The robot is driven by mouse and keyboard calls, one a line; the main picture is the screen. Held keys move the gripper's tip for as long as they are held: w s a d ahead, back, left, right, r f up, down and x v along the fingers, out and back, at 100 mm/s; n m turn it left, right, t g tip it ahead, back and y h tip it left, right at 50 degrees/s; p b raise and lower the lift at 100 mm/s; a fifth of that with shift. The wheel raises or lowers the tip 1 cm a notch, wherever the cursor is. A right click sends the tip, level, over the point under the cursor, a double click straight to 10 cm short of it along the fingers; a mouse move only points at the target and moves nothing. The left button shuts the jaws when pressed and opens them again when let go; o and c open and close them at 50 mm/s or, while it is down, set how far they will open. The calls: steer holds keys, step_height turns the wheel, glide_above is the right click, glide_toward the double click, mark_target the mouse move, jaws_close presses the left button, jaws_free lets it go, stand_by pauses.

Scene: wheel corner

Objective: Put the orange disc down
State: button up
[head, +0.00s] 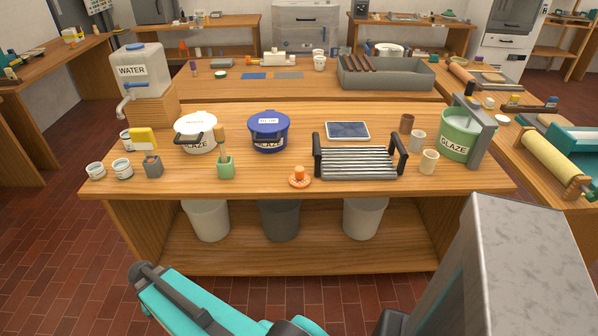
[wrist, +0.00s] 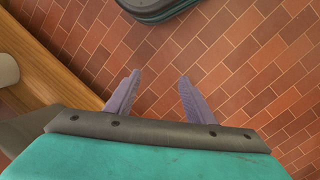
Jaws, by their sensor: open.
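An orange disc (head: 299,178) with a small knob on top lies on the wooden table near its front edge, left of a grey rack. My gripper (wrist: 152,98) is open in the wrist view, with nothing between its two fingers. It is over the brick floor, apart from the disc, which does not show in the wrist view. In the head view my teal arm is low at the front and my fingers cannot be made out.
The table (head: 262,190) holds a grey rack (head: 356,160), a blue glaze pot (head: 269,135), a green brush holder (head: 226,169) and a tablet (head: 347,130). Grey bins (head: 280,220) stand on its lower shelf. Brick floor (head: 60,260) is free at the left.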

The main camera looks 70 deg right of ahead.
steer(key=w+d+r+m+p, duration=0.2)
steer(key=w+d+r+m, duration=0.15)
steer(key=d+r, duration=0.85)
steer(key=m+h+p, duration=0.3)
steer(key=m+p, duration=0.2)
steer(key=m, duration=1)
glide_toward(298, 169)
step_height(298, 169, up, 2)
steer(key=shift+w+a, duration=0.3)
steer(key=shift+a, duration=0.1)
steer(key=shift+p+x, duration=1)
steer(key=shift+x, duration=3.25)
steer(key=shift+d, duration=0.1)
